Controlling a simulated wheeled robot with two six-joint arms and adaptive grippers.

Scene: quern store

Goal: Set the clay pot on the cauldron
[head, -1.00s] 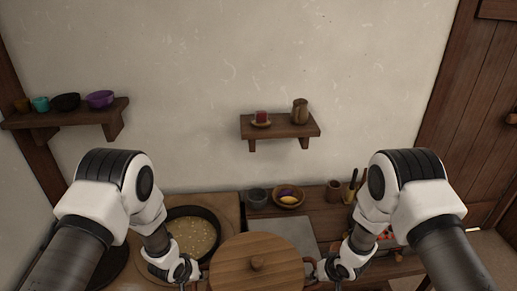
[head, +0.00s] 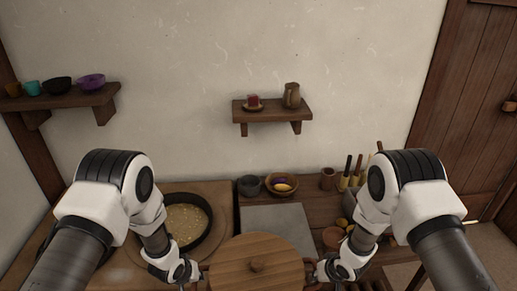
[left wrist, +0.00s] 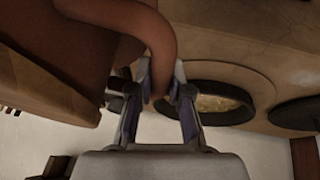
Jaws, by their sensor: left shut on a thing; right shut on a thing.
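The clay pot (head: 297,287) shows mostly as its round wooden lid (head: 280,262) with a knob, at the bottom middle of the head view. Its body is largely out of frame there. My left gripper (head: 198,278) and my right gripper (head: 316,274) hold it from both sides. In the left wrist view, the left fingers (left wrist: 160,92) are shut on the pot's curved brown handle (left wrist: 160,50). The cauldron (head: 207,238), a dark round vessel with pale, speckled contents, sits in the stove top left of and behind the pot. It also shows in the left wrist view (left wrist: 250,101).
A grey slab (head: 277,217) lies on the counter behind the pot. A grey bowl (head: 249,186), a fruit bowl (head: 282,187) and a brown cup (head: 328,179) stand at the back. Wall shelves (head: 272,112) hold small vessels above.

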